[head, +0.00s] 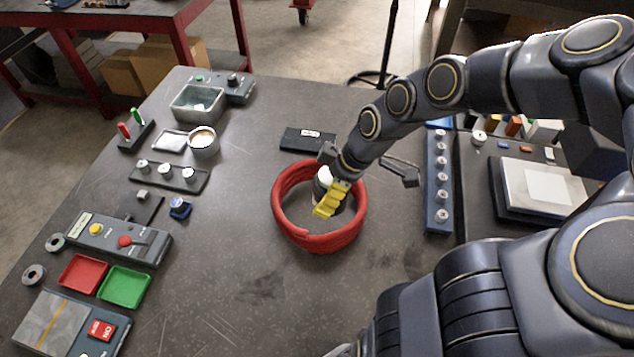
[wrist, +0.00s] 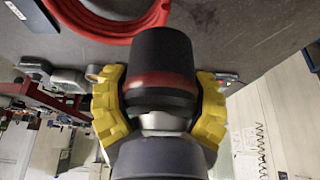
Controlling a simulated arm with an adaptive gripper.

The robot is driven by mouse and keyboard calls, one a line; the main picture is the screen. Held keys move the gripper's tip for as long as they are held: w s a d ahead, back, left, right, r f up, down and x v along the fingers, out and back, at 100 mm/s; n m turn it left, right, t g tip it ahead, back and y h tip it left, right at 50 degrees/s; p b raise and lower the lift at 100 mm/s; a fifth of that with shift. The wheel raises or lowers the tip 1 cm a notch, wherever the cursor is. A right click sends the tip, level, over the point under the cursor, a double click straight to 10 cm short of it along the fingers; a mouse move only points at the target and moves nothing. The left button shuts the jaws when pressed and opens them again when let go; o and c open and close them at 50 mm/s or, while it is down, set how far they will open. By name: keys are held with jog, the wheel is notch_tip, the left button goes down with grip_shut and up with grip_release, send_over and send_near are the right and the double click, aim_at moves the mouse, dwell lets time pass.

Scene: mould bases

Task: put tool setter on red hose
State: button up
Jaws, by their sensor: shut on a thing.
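The red hose (head: 318,242) lies coiled in a ring on the dark table in the middle of the head view. Part of it shows at the top left of the wrist view (wrist: 112,32). My gripper (head: 330,198) has yellow fingers and appears over the coil's opening in the head view. In the wrist view my gripper (wrist: 160,104) is shut on the tool setter (wrist: 165,62), a dark cylinder with a red band and a pale lower section. In the head view the tool setter (head: 323,176) is partly hidden by the fingers. Its exact height above the table is unclear.
A dark block with a small label (head: 308,139) lies behind the coil. A blue rack with several pale knobs (head: 437,185) stands to the right. Red (head: 83,273) and green (head: 124,287) trays are at the left. The table in front of the coil is clear.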

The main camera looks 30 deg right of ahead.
jog(key=w+d+f, duration=0.2)
jog(key=w+f, duration=0.1)
jog(key=w, duration=0.2)
send_over(311, 191)
jog(key=s, duration=0.2)
jog(key=f, duration=0.4)
jog(key=shift+w+d+f, duration=0.1)
jog(key=shift+w+d, duration=0.1)
jog(key=shift+d, duration=0.05)
jog(key=shift+w+d+f, duration=0.2)
jog(key=shift+w+f, duration=0.2)
jog(key=shift+f, duration=1.65)
jog(key=shift+f, duration=0.1)
jog(key=o, duration=1.2)
